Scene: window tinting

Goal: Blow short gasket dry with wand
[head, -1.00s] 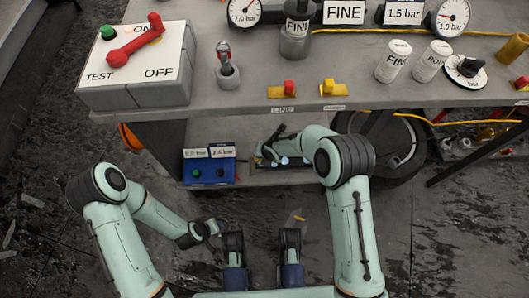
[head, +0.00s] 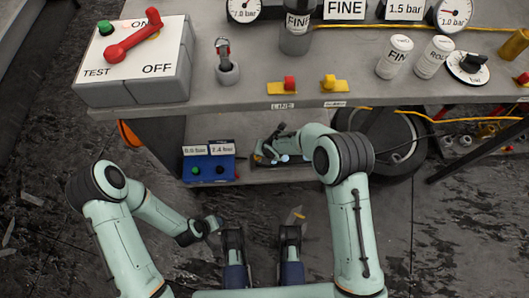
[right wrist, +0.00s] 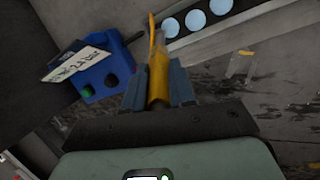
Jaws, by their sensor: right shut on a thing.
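My right gripper (right wrist: 158,88) is shut on a yellow wand (right wrist: 158,72) in the right wrist view. The wand's thin tip points up the picture, beside a grey strip or tray (right wrist: 232,32) with several pale blue round spots. In the head view my right gripper (head: 268,154) is low over the shelf under the bench, and the wand is hard to make out there. My left gripper (head: 215,224) is over the floor at lower left, away from the shelf; its jaws are too small to read. I cannot clearly pick out the short gasket.
A blue box (head: 207,167) with two buttons and display labels stands left of my right gripper; it also shows in the right wrist view (right wrist: 102,70). The bench (head: 250,100) overhangs the shelf.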

